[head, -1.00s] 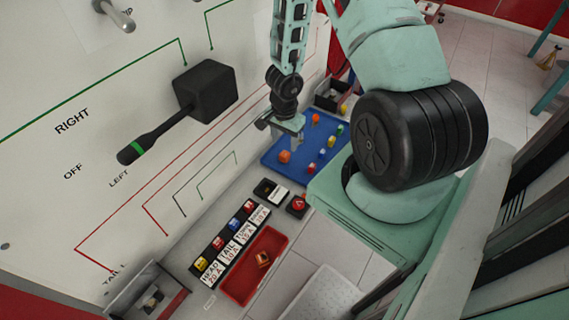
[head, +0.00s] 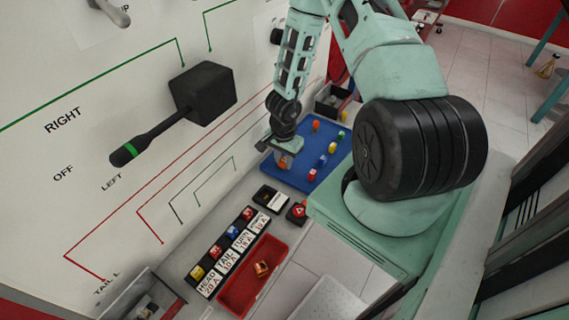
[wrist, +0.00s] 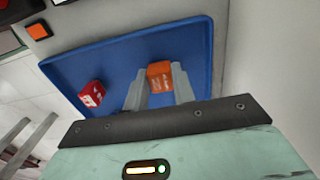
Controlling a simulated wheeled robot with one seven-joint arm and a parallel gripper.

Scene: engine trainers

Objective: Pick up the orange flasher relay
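The orange flasher relay (head: 284,162), a small orange block, sits on the near left part of the blue tray (head: 290,181). In the wrist view the relay (wrist: 159,76) has pale lettering on its face and lies between the tips of my two fingers. My gripper (wrist: 160,86) is open around it, with a finger on each side. Whether the fingers touch it is hard to tell. In the head view my gripper (head: 285,156) points down at the tray and partly covers the relay.
A red block (wrist: 91,95) lies to the left in the wrist view. Several other small coloured blocks sit on the tray, including a yellow one (head: 322,160). The white panel (head: 60,60) stands close on the left. A red bin (head: 232,297) is nearer.

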